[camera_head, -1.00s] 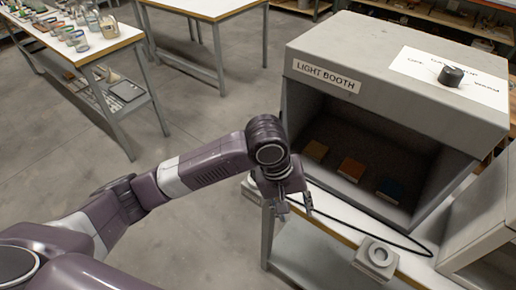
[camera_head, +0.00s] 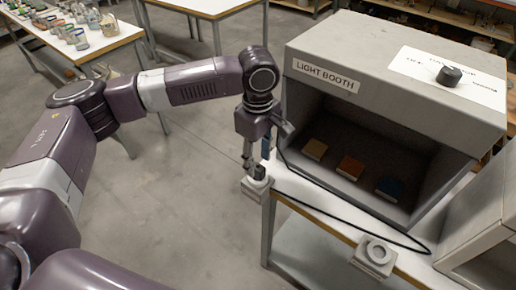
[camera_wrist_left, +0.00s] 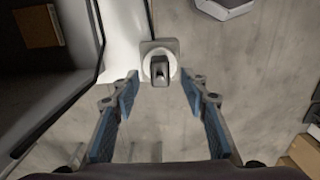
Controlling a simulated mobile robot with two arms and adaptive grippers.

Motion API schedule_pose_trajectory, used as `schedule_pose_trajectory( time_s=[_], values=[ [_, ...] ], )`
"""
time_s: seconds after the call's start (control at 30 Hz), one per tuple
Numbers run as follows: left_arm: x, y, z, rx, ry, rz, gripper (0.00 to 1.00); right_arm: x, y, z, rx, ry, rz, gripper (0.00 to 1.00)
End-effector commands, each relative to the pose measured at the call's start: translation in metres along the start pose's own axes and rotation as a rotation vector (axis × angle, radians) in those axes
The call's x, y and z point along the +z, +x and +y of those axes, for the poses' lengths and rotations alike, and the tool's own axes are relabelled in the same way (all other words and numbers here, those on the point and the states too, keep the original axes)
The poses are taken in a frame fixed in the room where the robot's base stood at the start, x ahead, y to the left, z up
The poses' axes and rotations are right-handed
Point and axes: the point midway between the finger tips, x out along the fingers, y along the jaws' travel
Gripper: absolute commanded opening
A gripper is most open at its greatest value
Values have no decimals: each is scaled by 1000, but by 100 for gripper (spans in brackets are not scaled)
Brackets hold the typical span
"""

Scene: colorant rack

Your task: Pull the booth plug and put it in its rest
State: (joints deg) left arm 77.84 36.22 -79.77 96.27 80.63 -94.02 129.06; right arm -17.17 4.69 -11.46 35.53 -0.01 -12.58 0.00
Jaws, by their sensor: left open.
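The booth plug (camera_head: 258,173) is a small dark piece standing in a pale round socket on a grey square block (camera_head: 255,188), at the near left corner of the booth's table. In the left wrist view the plug (camera_wrist_left: 159,72) lies ahead, between the lines of my fingers. My left gripper (camera_head: 254,165) is just above the plug, pointing down; it is open and its fingers (camera_wrist_left: 160,86) stand apart on both sides, with nothing held. A grey block with a raised ring (camera_head: 376,254), seemingly the rest, sits at the table's front edge. My right gripper is not in view.
The light booth (camera_head: 320,78) stands right behind the gripper, with coloured blocks inside. A black cable (camera_head: 340,233) runs along the table (camera_head: 315,212). A pale box (camera_head: 480,235) closes off the right. Open floor lies left of the table.

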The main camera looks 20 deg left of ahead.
Motion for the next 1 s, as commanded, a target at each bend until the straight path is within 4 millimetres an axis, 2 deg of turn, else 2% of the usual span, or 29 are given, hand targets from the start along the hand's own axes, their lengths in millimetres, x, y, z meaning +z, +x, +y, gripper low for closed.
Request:
schedule_pose_trajectory(
  time_s=[0.1,0.3,0.6,1.0],
  values=[
    [0,17,-1,-3,0,1,41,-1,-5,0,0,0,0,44],
    [0,34,0,0,2,0,41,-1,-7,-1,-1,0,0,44],
    [0,37,0,1,3,0,41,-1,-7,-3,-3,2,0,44],
    [0,37,0,1,3,0,0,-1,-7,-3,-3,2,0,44]
  ],
)
